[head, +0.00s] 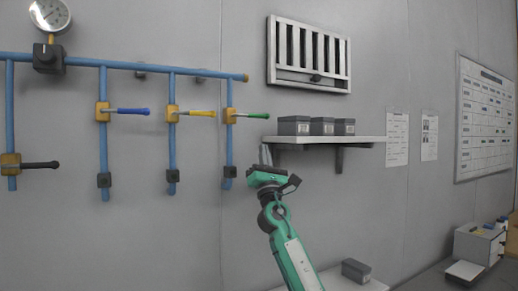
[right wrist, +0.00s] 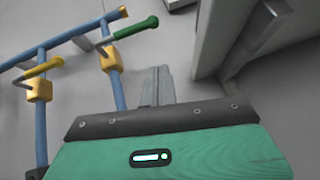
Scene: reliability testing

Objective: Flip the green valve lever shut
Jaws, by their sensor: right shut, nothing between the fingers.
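The green valve lever (head: 252,115) sticks out sideways to the right from its yellow valve body (head: 230,115), across the vertical blue pipe. In the right wrist view the green lever (right wrist: 136,28) points up and right from its yellow valve body (right wrist: 111,57). My right gripper (head: 266,155) is shut and empty, below and slightly right of the lever's tip, apart from it. In the right wrist view its closed fingers (right wrist: 157,85) point toward the wall, to the right of the green valve's pipe. My left gripper is not in view.
A shelf (head: 330,139) with grey boxes (head: 294,125) is just right of my right gripper. Yellow (head: 200,113), blue (head: 132,111) and black (head: 40,165) levers sit on pipes to the left. A vent (head: 309,55) hangs above the shelf.

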